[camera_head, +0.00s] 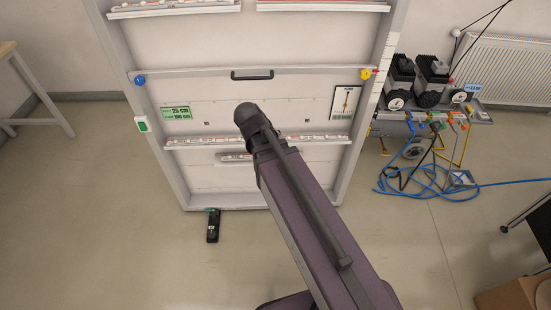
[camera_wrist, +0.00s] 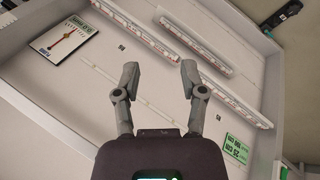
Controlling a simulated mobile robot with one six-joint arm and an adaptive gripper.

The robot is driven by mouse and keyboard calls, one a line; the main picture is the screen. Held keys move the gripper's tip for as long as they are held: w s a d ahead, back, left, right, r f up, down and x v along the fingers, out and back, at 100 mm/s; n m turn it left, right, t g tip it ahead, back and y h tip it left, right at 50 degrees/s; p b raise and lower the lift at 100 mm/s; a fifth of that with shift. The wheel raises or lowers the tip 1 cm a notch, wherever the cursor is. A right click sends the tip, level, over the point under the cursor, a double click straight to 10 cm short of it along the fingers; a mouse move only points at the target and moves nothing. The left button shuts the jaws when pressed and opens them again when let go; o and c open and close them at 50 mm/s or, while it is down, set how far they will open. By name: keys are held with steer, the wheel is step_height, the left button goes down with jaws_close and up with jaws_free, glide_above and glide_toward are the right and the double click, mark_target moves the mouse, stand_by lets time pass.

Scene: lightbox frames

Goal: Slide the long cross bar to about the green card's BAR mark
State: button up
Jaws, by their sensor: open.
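The long cross bar (camera_head: 200,74) runs level across the upright white frame, with a black handle (camera_head: 252,75) at its middle. A blue knob (camera_head: 140,80) is at its left end and a yellow knob (camera_head: 366,73) at its right end. The green card (camera_head: 176,113) is on the back panel below the bar's left part; it also shows in the wrist view (camera_wrist: 236,148). My gripper (camera_wrist: 160,75) is open and empty, its fingers apart before the panel. A pale beam at the wrist view's lower left looks like the bar; the handle is not seen there.
A gauge card (camera_head: 345,102) hangs at the panel's right. Lower rails (camera_head: 260,141) carry red-and-white strips. A black device (camera_head: 213,225) lies on the floor. A cart with hoses (camera_head: 430,115) stands to the right.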

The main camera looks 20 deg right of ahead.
steer(key=s+a+f+m+g+y, duration=0.1)
steer(key=s+m+g+y, duration=0.1)
steer(key=s+y, duration=0.2)
steer(key=shift+s+f+m+g+y+p, duration=0.3)
steer(key=shift+s+p, duration=0.05)
steer(key=shift+s, duration=0.85)
steer(key=shift+a, duration=0.15)
steer(key=r+p, duration=0.2)
steer(key=shift+s+r+y+p, duration=0.3)
steer(key=shift+r+p, duration=0.1)
steer(key=shift+a, duration=0.1)
stand_by(2.2)
